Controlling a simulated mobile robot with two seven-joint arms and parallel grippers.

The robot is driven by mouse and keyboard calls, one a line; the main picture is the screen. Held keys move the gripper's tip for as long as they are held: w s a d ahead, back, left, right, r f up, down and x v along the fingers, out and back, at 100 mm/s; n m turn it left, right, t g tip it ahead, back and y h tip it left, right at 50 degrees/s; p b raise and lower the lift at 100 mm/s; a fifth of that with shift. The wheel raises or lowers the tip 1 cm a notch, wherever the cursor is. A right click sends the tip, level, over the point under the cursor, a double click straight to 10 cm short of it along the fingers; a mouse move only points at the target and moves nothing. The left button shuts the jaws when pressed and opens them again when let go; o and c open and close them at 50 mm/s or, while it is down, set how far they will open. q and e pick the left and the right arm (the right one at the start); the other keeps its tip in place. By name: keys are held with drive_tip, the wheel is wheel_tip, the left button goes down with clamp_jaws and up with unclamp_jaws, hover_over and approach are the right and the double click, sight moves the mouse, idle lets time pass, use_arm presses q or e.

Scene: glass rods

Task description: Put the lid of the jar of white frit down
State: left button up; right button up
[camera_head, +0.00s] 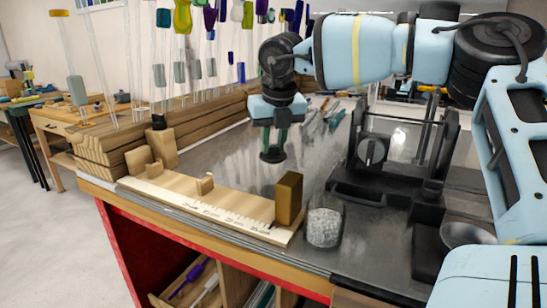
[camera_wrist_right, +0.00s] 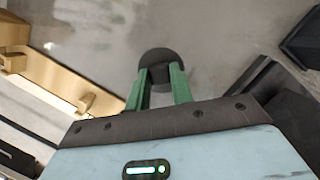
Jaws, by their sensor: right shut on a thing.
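The jar of white frit (camera_head: 324,228) stands open near the front edge of the metal benchtop, a clear jar with white grains inside. My right gripper (camera_head: 270,145) points down over the bench, behind and to the left of the jar. Its green fingers are shut on the dark round lid (camera_head: 272,156). In the wrist view the lid (camera_wrist_right: 158,57) shows beyond the fingertips (camera_wrist_right: 160,80). The lid is at or just above the metal surface; I cannot tell whether it touches. My left gripper is not in view.
A wooden ruler jig (camera_head: 215,208) with upright blocks lies along the front edge, left of the jar. A black fixture with a dial (camera_head: 372,150) stands to the right, with a metal bowl (camera_head: 468,235) nearby. Glass rods stand in a wooden rack (camera_head: 190,122). Bare metal surrounds the lid.

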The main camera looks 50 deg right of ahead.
sight(275, 148)
drive_tip(key=shift+f, duration=1.9)
drive_tip(key=shift+f, duration=0.15)
drive_tip(key=o, duration=0.9)
drive_tip(key=shift+o, duration=0.2)
drive_tip(key=shift+r, duration=0.6)
drive_tip(key=v, duration=1.1)
